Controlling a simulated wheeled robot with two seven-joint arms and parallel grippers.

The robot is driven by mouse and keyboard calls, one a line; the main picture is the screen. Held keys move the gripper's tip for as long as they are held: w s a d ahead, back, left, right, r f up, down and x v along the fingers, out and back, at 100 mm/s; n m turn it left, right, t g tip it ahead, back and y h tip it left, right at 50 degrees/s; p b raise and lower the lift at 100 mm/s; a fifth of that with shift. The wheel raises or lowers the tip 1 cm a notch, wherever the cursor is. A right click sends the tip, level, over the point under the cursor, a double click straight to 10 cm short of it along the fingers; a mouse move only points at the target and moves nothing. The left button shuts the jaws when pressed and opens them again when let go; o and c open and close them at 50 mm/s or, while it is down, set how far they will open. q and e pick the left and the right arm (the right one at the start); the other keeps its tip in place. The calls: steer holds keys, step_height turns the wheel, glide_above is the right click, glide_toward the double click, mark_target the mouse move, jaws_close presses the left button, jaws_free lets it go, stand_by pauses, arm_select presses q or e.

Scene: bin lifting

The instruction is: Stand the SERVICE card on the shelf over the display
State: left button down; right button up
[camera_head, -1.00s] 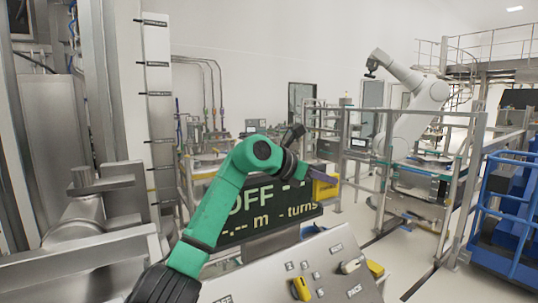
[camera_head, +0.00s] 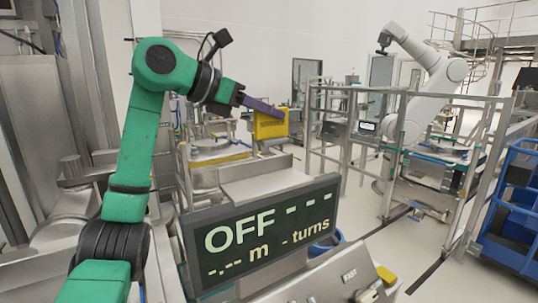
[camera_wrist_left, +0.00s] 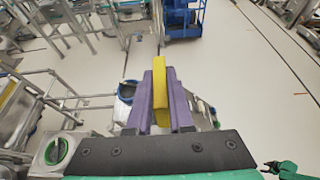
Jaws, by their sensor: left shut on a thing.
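The yellow card (camera_head: 270,123) is held up on edge between the purple fingers of my left gripper (camera_head: 262,108). No lettering on it is readable. In the left wrist view the card (camera_wrist_left: 159,88) shows edge-on between the two fingers (camera_wrist_left: 159,100) of my shut gripper. The display (camera_head: 265,235) is a dark panel reading "OFF" and "turns" in pale letters. The grey shelf (camera_head: 265,185) lies along the top of the display, bare. The card is above the shelf's back part in the head view, clear of it. My right gripper is not seen in the head view.
A sloping console panel (camera_head: 330,285) with a "FAST" label and a yellow control (camera_head: 386,276) is below the display. Metal railings (camera_head: 340,130) stand behind to the right. A blue cart (camera_head: 508,225) is at the far right. A blue-rimmed bucket (camera_wrist_left: 127,90) shows in the left wrist view.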

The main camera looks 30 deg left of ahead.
mark_target(267, 136)
arm_select(q)
steer(key=f, duration=0.5)
steer(key=shift+w+a+f, duration=0.2)
steer(key=shift+w+a, duration=0.15)
steer(key=shift+w, duration=0.05)
steer(key=f, duration=0.3)
steer(key=shift+s+d, duration=0.3)
steer(key=shift+d, duration=0.05)
steer(key=shift+a+f, duration=0.15)
steer(key=shift+f, duration=0.05)
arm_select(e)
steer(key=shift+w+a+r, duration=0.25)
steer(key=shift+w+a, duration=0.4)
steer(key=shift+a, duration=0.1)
arm_select(q)
steer(key=shift+w, duration=0.1)
steer(key=c, duration=1.2)
jaws_free()
steer(key=shift+f, duration=0.2)
steer(key=shift+c, duration=0.2)
steer(key=o, duration=0.4)
steer(key=shift+r, duration=0.1)
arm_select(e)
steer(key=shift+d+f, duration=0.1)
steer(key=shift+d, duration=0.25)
